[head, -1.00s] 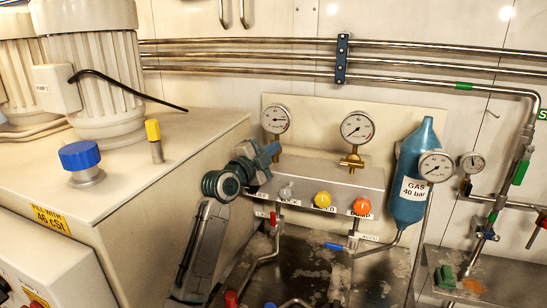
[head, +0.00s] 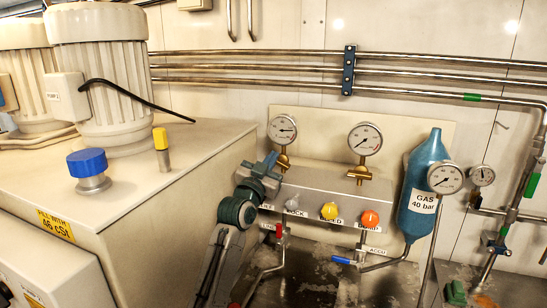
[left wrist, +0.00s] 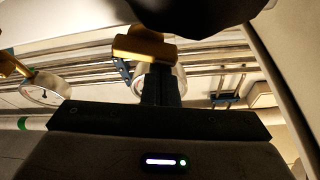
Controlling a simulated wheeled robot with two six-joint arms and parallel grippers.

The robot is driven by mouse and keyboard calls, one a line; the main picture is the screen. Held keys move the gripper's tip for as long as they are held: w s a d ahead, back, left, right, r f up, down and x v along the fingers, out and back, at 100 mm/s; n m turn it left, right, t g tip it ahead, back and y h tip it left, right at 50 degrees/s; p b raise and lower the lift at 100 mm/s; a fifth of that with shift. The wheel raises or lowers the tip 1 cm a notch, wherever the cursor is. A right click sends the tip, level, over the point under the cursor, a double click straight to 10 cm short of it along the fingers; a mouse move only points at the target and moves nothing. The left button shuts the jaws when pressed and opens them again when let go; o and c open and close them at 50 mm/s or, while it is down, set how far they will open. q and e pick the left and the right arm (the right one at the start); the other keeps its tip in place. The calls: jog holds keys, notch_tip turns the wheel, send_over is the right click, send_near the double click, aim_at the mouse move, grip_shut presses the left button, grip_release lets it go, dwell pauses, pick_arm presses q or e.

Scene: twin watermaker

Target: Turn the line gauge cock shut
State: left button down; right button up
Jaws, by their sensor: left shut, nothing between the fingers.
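The line gauge (head: 283,130) is the left of two round gauges on the manifold. Its brass cock (head: 283,161) sits just below the dial. My left gripper (head: 272,160) is shut and empty, just left of the cock in the head view. In the left wrist view, my shut dark fingers (left wrist: 161,85) reach toward a brass piece (left wrist: 145,47) that looks like the cock, with a gauge (left wrist: 178,82) partly hidden behind. I cannot tell whether the fingers touch it. The handle's exact angle is unclear. My right gripper is not in view.
The second gauge (head: 365,139) stands right on the manifold (head: 330,186), above grey, yellow (head: 329,211) and orange (head: 370,219) knobs. A red-handled valve (head: 278,231) is below my wrist. A blue gas bottle (head: 420,190) stands right; a cream tank (head: 150,215) is left.

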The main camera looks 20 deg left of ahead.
pick_arm(q)
jog(key=shift+a+f+b, duration=0.25)
jog(key=shift+f+b, duration=0.05)
dwell(0.9)
